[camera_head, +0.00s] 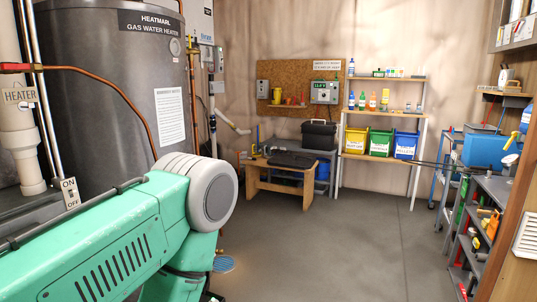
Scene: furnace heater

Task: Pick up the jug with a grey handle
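I cannot make out a jug with a grey handle. A small yellow item (276,96) in front of the corkboard is too small to identify. Small blue, green and red bottles (372,101) stand on the back shelf, and I cannot tell whether any of them is a jug. Neither my left nor my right gripper is in view. The lower left of the camera_head view is blocked by a large green body close to the camera.
A grey gas water heater (110,75) stands at left. At the back are a low wooden bench (278,180) and a shelf unit (338,160) with yellow, green and blue bins. A grey shelf rack (487,220) lines the right. The middle floor (330,245) is clear.

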